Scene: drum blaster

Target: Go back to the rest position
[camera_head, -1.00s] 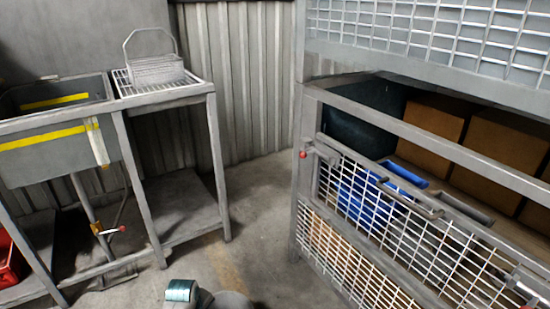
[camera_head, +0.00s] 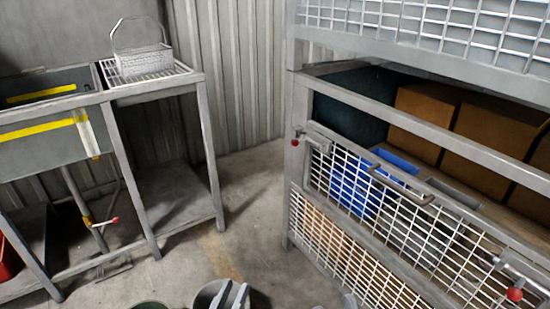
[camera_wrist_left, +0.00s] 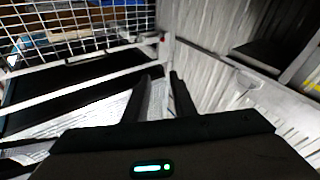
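My left gripper shows in the left wrist view (camera_wrist_left: 160,82) as two dark fingers standing apart, with nothing between them. In the head view, only grey and dark parts of my arm show at the bottom edge, beside the floor. I cannot make out my right gripper. The mesh gate (camera_head: 395,205) of the cage on the right stands upright across its opening, with a grey handle and red knobs (camera_head: 515,295). Nothing is seen held.
A wire basket (camera_head: 143,60) stands on the rack (camera_head: 150,88) beside a sink (camera_head: 45,135) with yellow tape. Inside the cage are blue bins (camera_head: 355,185) and brown boxes (camera_head: 495,145). Open concrete floor (camera_head: 255,195) lies between rack and cage.

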